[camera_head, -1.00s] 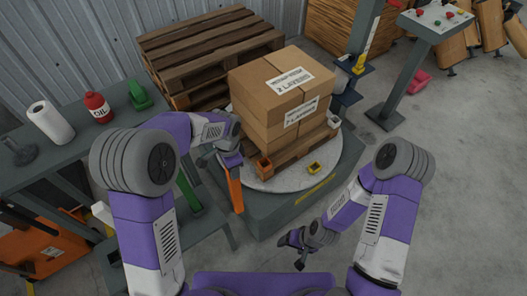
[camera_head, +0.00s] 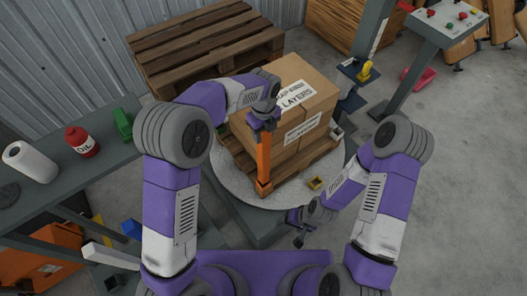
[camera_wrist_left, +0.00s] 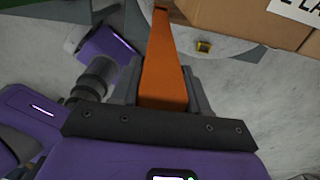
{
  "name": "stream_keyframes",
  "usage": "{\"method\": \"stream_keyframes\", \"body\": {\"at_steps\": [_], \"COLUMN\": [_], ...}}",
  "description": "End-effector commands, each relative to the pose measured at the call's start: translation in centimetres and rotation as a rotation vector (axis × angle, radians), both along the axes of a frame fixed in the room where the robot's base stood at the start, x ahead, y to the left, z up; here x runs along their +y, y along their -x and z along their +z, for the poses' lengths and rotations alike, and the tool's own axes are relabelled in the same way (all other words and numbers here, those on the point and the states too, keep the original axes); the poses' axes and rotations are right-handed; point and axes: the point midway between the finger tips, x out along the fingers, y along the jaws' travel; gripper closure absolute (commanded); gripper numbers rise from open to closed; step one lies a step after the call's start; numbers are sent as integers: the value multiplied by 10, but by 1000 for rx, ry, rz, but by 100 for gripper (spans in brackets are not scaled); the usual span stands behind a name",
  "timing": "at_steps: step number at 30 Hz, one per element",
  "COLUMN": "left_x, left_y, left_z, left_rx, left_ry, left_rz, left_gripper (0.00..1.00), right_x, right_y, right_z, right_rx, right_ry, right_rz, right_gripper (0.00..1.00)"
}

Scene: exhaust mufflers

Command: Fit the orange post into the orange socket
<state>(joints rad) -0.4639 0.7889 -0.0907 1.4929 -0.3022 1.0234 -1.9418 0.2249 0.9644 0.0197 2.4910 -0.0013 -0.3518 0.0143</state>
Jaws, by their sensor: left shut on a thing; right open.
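My left gripper (camera_head: 263,122) is shut on the upper end of the orange post (camera_head: 263,155), which hangs down nearly upright. The post also shows between the fingers in the left wrist view (camera_wrist_left: 164,65). The orange socket (camera_head: 264,188) is at the near corner of the pallet on the round turntable. The post's lower end meets the socket in the head view; I cannot tell whether it is inside or just above. The left wrist view does not show the socket clearly. My right gripper (camera_head: 299,229) is open and empty, low in front of the turntable.
Stacked cartons (camera_head: 300,105) stand on the pallet just behind the post. A bench with a paper roll (camera_head: 30,161) and red oil can (camera_head: 82,142) is at left.

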Motion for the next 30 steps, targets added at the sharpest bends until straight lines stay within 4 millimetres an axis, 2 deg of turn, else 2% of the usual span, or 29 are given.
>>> {"method": "stream_keyframes", "body": {"at_steps": [12, 25, 26, 30], "left_x": [0, 0, 0, 0], "left_y": [0, 0, 0, 0], "left_z": [-55, -61, -62, -61], "left_rx": [-1, -1, -1, -1], "left_ry": [-1, 0, 0, 0], "left_rz": [1, 2, 2, 2], "left_gripper": [89, 89, 54, 32], "right_x": [0, 0, 0, 0], "right_y": [0, 0, 0, 0], "right_z": [-9, -11, -11, -10], "right_rx": [0, -1, -1, -1], "right_ry": [0, 0, 0, 0], "right_rz": [0, 0, 0, 0], "right_gripper": [26, 26, 26, 26]}}
